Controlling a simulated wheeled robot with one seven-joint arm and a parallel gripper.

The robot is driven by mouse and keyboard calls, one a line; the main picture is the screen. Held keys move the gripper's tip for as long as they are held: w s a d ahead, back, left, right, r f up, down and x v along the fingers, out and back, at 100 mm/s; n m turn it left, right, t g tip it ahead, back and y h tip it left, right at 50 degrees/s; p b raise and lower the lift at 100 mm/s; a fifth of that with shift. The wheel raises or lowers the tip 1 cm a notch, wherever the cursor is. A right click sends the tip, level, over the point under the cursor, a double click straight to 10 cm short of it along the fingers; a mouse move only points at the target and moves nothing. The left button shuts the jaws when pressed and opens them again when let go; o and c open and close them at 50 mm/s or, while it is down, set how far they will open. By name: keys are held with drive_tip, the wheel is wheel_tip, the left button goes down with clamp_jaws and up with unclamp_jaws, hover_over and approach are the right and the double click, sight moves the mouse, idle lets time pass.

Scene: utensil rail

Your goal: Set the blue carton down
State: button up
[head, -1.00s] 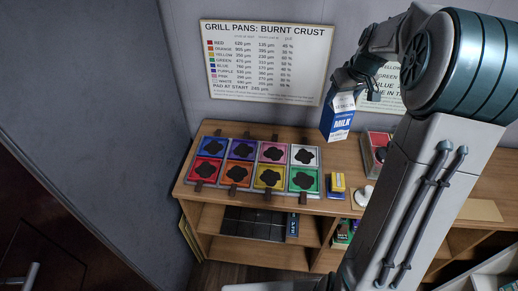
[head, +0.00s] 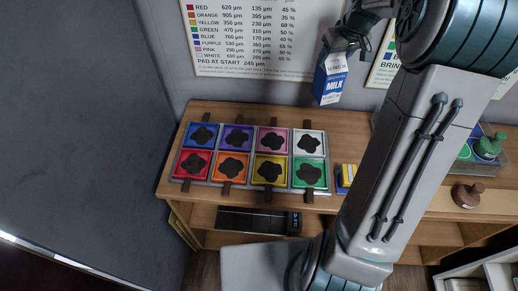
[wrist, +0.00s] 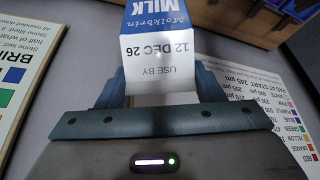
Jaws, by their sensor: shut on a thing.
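The blue carton (head: 329,82) is a blue and white milk carton with a use-by date on its white top. My gripper (head: 346,42) is shut on its upper part and holds it in the air, slightly tilted, in front of the wall and above the wooden counter (head: 270,115). In the wrist view the carton (wrist: 160,42) stands between the two fingers of my gripper (wrist: 160,88). Its lower end is cut off there by the picture's top edge.
A green item (head: 489,147) and a brown lidded item (head: 467,195) are at the right.

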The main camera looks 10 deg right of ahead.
wheel_tip(320, 180, down, 4)
drive_tip(key=b, duration=0.3)
drive_tip(key=shift+w, duration=0.15)
drive_tip(key=w+a+f+p, duration=0.4)
drive_tip(key=w+a+f, duration=0.1)
drive_tip(key=a+f, duration=0.5)
drive_tip(key=shift+w+f, duration=0.4)
drive_tip(key=shift+f, duration=0.1)
drive_tip(key=shift+f, duration=0.1)
drive_tip(key=o, duration=1.8)
drive_tip(key=shift+f, duration=0.1)
